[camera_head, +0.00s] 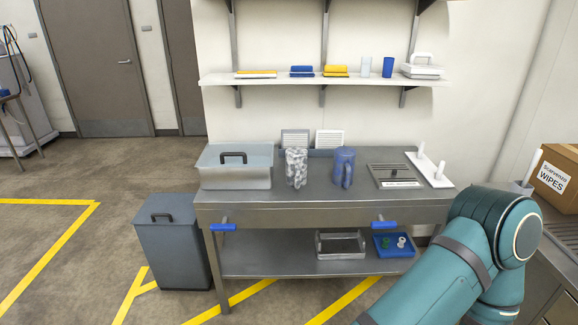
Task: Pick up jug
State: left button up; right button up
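Two jug-like vessels stand upright on the metal bench (320,207). One is a grey-and-white mottled jug (296,168), left of the middle. The other is a blue jug (343,168) with its handle toward the front, just to its right; there is a gap between them. I cannot tell which one the task means. My teal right arm shows at the lower right, but its gripper is out of the picture. My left arm and gripper are not in view.
A lidded grey bin (237,177) stands left of the jugs. A drain plate (394,170) and a white pegged rack (430,168) are to the right. A shelf (310,81) hangs above. A dark bin (172,245) stands on the floor at left. The bench front is clear.

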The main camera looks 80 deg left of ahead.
aim_at(344, 164)
jog(key=u, duration=2.35)
